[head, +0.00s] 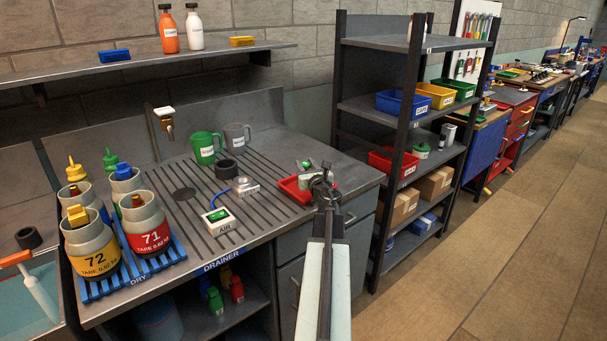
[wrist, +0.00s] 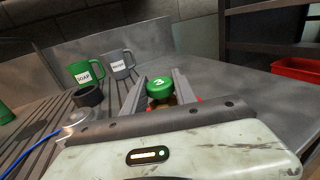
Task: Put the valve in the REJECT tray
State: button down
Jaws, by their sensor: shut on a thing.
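A part with a round green cap marked 3, which I take to be the valve (wrist: 158,86), is between the two fingers of my gripper (wrist: 157,98) in the wrist view. My gripper (head: 322,178) is shut on it. In the head view the arm largely hides the held part. A small red tray (head: 287,188) sits on the right end of the drainer, just left of and under my gripper. I cannot read a REJECT label on it. A red bin (head: 381,162) with a label stands on the shelf rack to the right; it also shows in the wrist view (wrist: 296,68).
A green mug (head: 206,149) and a grey mug (head: 237,137) stand at the back of the drainer. A dark ring (head: 228,167) and a white AIR box (head: 219,220) are left of the tray. Bottles 72 and 71 stand in a blue rack (head: 180,254). The shelf rack's post (head: 405,130) rises at right.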

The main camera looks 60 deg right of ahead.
jog(key=shift+s+d+f+b, duration=0.1)
jog(key=shift+s+f+b, duration=0.15)
jog(key=shift+f, duration=0.35)
jog(key=shift+s+d+f+b, duration=0.1)
jog(key=shift+s+f+b, duration=0.15)
jog(key=shift+f, duration=0.35)
jog(key=shift+w+a+r, duration=0.15)
jog(key=shift+w, duration=0.05)
jog(key=shift+s, duration=0.1)
jog(key=c, duration=1)
grip_release()
